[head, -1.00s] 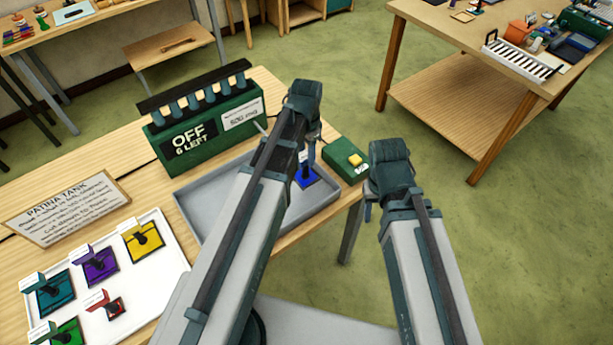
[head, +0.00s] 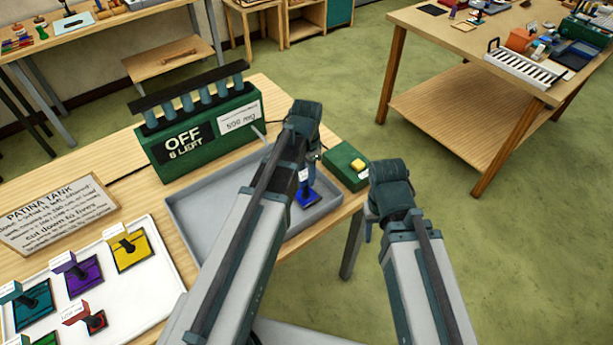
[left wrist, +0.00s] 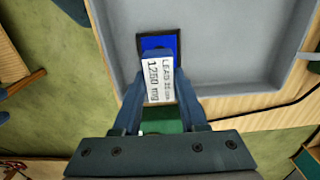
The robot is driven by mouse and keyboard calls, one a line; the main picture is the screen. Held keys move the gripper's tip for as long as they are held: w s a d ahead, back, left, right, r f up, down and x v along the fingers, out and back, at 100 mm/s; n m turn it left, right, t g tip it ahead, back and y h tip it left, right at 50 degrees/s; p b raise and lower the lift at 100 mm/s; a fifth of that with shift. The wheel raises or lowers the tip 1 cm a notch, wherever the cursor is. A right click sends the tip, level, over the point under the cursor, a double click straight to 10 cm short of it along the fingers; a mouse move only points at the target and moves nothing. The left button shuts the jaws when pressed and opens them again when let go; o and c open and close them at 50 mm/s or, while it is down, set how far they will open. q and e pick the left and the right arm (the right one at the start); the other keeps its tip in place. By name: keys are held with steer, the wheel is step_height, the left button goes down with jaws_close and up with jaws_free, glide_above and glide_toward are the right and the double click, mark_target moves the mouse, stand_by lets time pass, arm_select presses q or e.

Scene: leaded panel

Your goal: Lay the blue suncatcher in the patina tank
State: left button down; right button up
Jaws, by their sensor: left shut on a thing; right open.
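The blue suncatcher (head: 306,196) is a small dark-edged blue square with a handle and a white tag. It shows over the right part of the grey patina tank (head: 205,203). My left gripper (head: 311,165) is shut on its handle; the arm hides part of the tank. In the left wrist view, the fingers (left wrist: 160,103) close on the tagged handle, with the blue panel (left wrist: 158,42) beyond, near the tank's wall. I cannot tell whether the panel touches the tank floor. My right gripper (head: 370,222) is open and empty, right of the tank.
A green rack box (head: 195,135) reading OFF stands behind the tank. A green button box (head: 346,167) is at its right. A white tray (head: 150,285) with several coloured suncatchers lies at left, below a PATINA TANK sign (head: 58,215). Green floor lies open at right.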

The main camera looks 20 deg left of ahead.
arm_select(q)
steer(key=shift+f, duration=0.1)
steer(key=shift+c, duration=2.2)
jaws_free()
step_height(320, 180, up, 12)
steer(key=p, duration=1.2)
steer(key=s+d+n+y, duration=0.1)
steer(key=s+d+n, duration=0.3)
steer(key=s+d, duration=0.6)
steer(key=s, duration=0.4)
steer(key=shift+s+d+r, duration=0.15)
steer(key=shift+d+r, duration=0.05)
steer(key=shift+d, duration=0.05)
